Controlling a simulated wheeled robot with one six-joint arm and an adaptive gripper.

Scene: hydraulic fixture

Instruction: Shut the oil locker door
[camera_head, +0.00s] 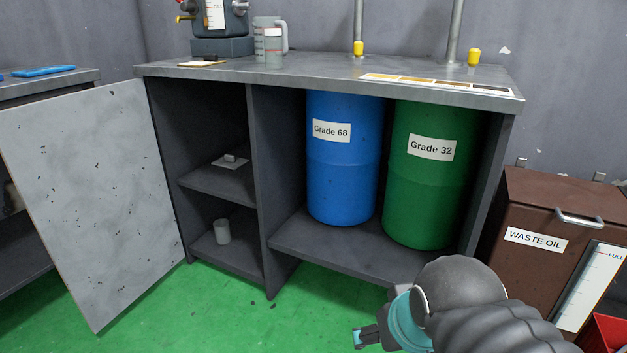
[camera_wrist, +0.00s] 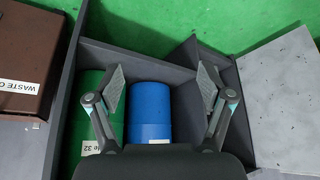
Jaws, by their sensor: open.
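The oil locker door (camera_head: 85,190) is a pale grey speckled panel, swung wide open to the left of the locker (camera_head: 262,190). Its hinged edge meets the locker's left side, and its free edge points out toward the front left. No handle shows on the face I see. The door also shows at the right of the wrist view (camera_wrist: 285,95). My gripper (camera_head: 366,338) is low in front of the locker, right of the door and well apart from it. In the wrist view its fingers (camera_wrist: 162,76) are spread open with nothing between them.
Blue (camera_head: 343,190) and green (camera_head: 425,200) drums stand in the right bay. A small cup (camera_head: 222,231) is on the lower left shelf. A brown waste oil box (camera_head: 545,205) and red bin (camera_head: 605,335) are at the right. Green floor (camera_head: 250,325) before the locker is clear.

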